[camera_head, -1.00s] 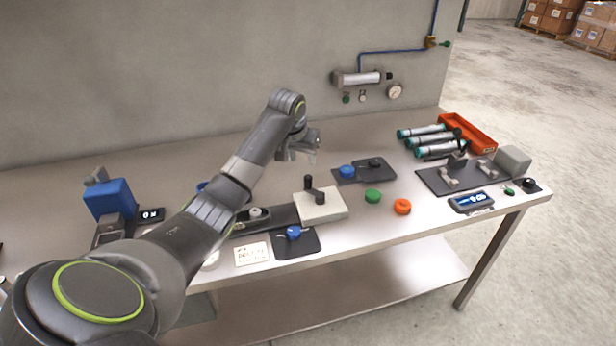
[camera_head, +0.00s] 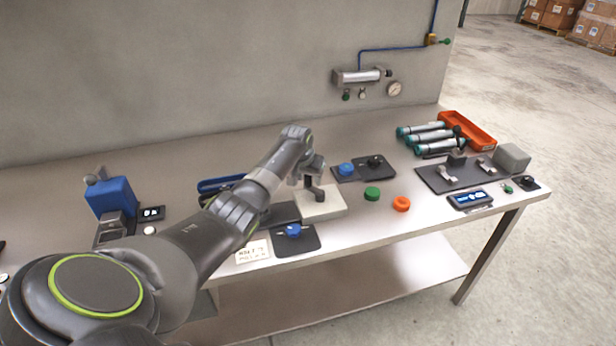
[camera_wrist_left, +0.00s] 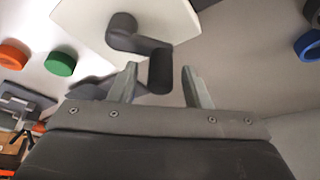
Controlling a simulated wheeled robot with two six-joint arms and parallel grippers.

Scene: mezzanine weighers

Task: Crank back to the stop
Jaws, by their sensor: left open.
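The crank is a dark handle (camera_head: 315,192) on a pale block (camera_head: 326,206) near the middle of the bench. In the left wrist view the crank's grip (camera_wrist_left: 160,70) points toward my left gripper (camera_wrist_left: 163,82). The grip's end lies between the two open fingertips, with a gap to the finger on the right. My left gripper also shows in the head view (camera_head: 312,176), just above and behind the block. My left forearm hides part of the dark base left of the block. My right gripper is not in view.
A blue knob on a dark plate (camera_head: 309,243) lies in front of the block. A plate with clamps (camera_head: 432,175) and a red tray (camera_head: 480,141) stand farther right.

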